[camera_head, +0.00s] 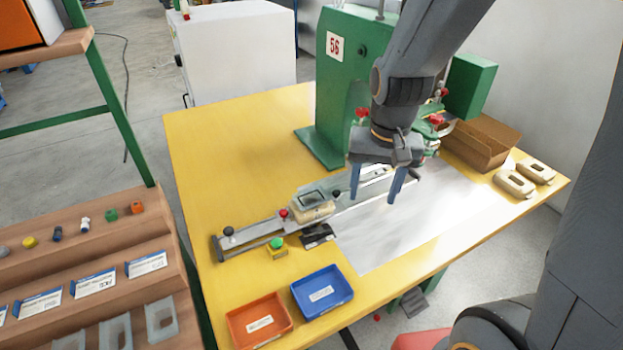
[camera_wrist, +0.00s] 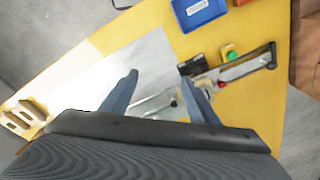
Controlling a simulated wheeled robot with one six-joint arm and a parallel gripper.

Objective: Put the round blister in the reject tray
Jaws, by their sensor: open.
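My gripper (camera_head: 374,197) is open and empty, pointing down above the pale sheet and the slide rail by the green press. Its two fingers also show apart in the wrist view (camera_wrist: 161,78). An orange tray (camera_head: 259,322) and a blue tray (camera_head: 322,292) stand at the table's front edge, left of the gripper. Both look empty apart from white labels, which are too small to read. A beige holder (camera_head: 312,212) sits on the slide rail, left of my gripper. I cannot make out a round blister for certain.
A green press (camera_head: 338,95) stands behind my gripper. A cardboard box (camera_head: 480,142) and two beige blocks (camera_head: 514,184) lie at the right. A green button box (camera_head: 277,247) is near the rail. A rack (camera_head: 80,265) with clear rectangular blisters (camera_head: 162,319) stands left.

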